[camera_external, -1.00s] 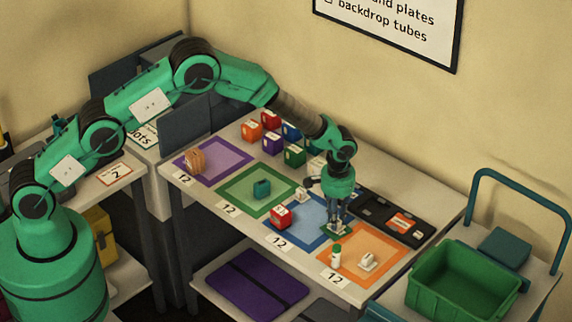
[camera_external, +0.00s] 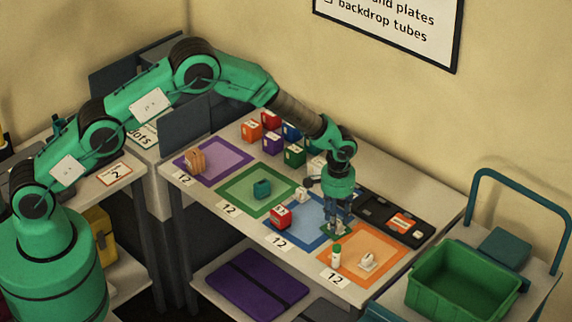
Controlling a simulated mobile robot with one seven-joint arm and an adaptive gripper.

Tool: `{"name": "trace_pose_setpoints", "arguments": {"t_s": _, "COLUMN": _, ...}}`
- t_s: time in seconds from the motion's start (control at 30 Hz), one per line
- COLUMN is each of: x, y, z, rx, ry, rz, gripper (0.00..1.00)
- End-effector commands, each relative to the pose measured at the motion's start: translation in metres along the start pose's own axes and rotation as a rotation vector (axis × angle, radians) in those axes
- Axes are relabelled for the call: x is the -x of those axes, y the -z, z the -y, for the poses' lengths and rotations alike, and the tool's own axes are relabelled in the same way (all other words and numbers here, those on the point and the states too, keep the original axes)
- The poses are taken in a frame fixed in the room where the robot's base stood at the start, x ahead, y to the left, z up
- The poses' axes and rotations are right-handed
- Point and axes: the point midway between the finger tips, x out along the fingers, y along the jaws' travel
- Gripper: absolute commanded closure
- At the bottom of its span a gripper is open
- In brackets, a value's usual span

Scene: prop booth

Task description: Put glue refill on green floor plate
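The green floor plate (camera_external: 230,204) lies on the table, second from the left in the front row. A small dark green block (camera_external: 262,188) sits on it. A small white bottle with a green cap (camera_external: 336,257) stands upright at the left part of the orange plate (camera_external: 385,273); it may be the glue refill, but its label is too small to read. My gripper (camera_external: 339,231) points down low over the right edge of the blue plate (camera_external: 310,241), behind the bottle and apart from it. Something small and green shows around the fingertips. I cannot tell whether the fingers hold it.
A red box (camera_external: 280,217) and a small white item (camera_external: 301,195) are left of my gripper. A white item (camera_external: 367,262) sits on the orange plate. Several coloured boxes stand behind the green plate. A dark tray (camera_external: 375,213) lies at right; a green crate (camera_external: 462,282) stands beyond the table.

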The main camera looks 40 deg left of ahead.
Motion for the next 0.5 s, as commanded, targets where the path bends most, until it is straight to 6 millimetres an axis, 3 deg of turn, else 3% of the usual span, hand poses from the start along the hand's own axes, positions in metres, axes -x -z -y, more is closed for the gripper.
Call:
{"name": "trace_pose_setpoints", "arguments": {"t_s": 0.27, "x": 0.029, "y": 0.001, "z": -0.001, "rx": 0.000, "ry": -0.001, "rz": -0.003, "gripper": 0.61}}
{"name": "trace_pose_setpoints", "arguments": {"t_s": 0.5, "x": 0.069, "y": 0.001, "z": -0.001, "rx": 0.000, "ry": -0.002, "rz": -0.003, "gripper": 0.61}}
